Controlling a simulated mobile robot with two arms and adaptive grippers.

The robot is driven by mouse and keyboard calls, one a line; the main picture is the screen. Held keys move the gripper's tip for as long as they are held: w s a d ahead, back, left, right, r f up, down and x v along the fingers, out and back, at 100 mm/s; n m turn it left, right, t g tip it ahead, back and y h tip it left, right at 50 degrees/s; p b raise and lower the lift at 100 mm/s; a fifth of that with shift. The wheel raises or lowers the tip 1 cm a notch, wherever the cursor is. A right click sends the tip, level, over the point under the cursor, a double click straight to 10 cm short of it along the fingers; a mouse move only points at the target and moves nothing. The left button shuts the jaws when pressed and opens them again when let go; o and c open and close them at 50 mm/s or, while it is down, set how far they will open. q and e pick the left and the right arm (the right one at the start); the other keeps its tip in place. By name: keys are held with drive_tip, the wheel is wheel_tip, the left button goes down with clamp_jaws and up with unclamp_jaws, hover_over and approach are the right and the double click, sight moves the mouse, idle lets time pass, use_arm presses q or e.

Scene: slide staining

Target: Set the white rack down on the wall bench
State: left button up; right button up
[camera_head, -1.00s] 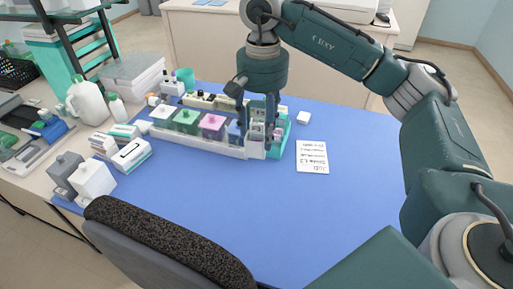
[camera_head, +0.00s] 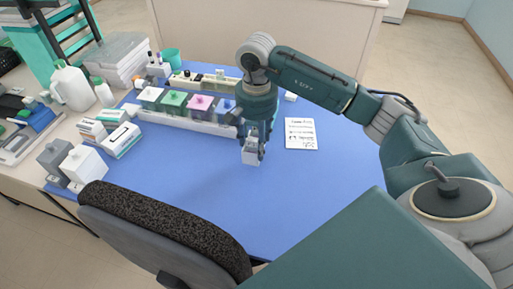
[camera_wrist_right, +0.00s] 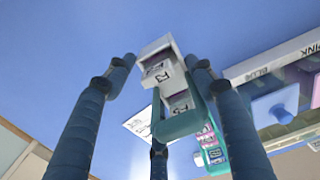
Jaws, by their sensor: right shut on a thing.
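My right gripper (camera_head: 252,143) is shut on the small white rack (camera_head: 250,158), which hangs below its fingers over the blue work surface (camera_head: 200,190). I cannot tell how high the rack is. In the right wrist view the rack (camera_wrist_right: 157,66) sits between the fingers of the right gripper (camera_wrist_right: 160,70), and dark printing shows on its side. The gripper hides the upper part of the rack in the head view. My left gripper is out of view. I cannot tell which bench is the wall bench.
A row of staining jars with green (camera_head: 173,100) and pink (camera_head: 200,103) contents stands behind the gripper. A printed sheet (camera_head: 301,134) lies to the right. White boxes (camera_head: 121,140) stand at left, and a dark chair back (camera_head: 165,228) is in front. The middle of the blue surface is clear.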

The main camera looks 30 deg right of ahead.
wheel_tip(320, 180, down, 4)
drive_tip(key=shift+r+p, duration=0.15)
drive_tip(key=shift+p, duration=0.35)
drive_tip(key=shift+f, duration=0.3)
drive_tip(key=o, duration=1.2)
drive_tip(key=shift+c, duration=0.2)
